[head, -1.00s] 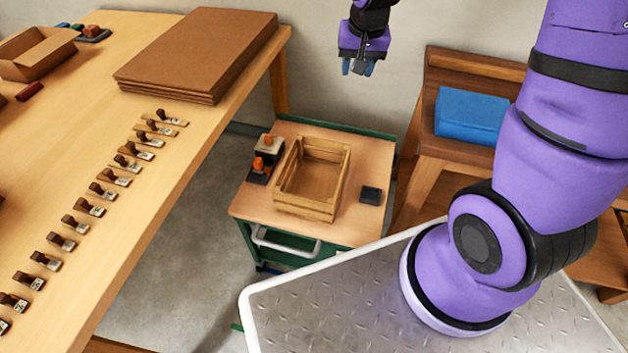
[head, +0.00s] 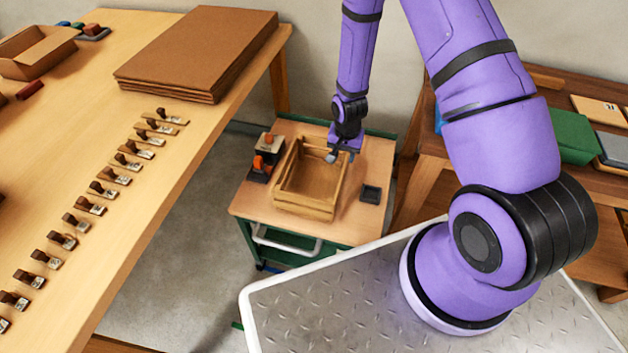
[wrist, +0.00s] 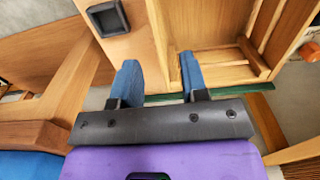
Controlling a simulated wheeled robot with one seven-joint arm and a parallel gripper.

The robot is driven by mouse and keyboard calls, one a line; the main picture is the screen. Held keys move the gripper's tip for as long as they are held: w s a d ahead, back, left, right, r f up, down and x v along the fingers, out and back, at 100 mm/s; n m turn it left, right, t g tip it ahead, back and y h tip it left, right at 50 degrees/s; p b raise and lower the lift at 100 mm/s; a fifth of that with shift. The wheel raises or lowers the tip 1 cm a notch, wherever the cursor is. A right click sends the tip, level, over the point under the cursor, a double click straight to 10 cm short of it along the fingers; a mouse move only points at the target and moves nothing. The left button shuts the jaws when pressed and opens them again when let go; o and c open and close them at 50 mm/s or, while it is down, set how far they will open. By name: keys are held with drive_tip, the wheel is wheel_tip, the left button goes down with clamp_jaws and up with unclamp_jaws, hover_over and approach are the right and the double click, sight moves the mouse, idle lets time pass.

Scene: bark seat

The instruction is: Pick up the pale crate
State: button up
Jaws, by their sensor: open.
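The pale crate (head: 293,201) is an open slatted wooden box, empty, standing upright on a small cart with a wooden top (head: 246,205). My gripper (head: 338,157) is at the crate's back right corner in the head view, open and with nothing between its fingers. In the wrist view the two blue fingers of my gripper (wrist: 159,80) are apart, with part of the crate (wrist: 262,40) ahead and to the right. I cannot tell whether a finger touches the crate's wall.
A dark square tray (head: 371,194) lies right of the crate, and orange-topped devices (head: 266,152) stand left of it. A long table (head: 110,225) with several stamps and a cardboard stack (head: 200,55) is at left. A bench (head: 425,160) stands at right.

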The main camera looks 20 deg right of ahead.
drive_tip(key=shift+s+f, duration=0.15)
drive_tip(key=shift+f, duration=2.6)
drive_tip(key=shift+s+f, duration=0.15)
drive_tip(key=shift+f, duration=2.6)
clamp_jaws()
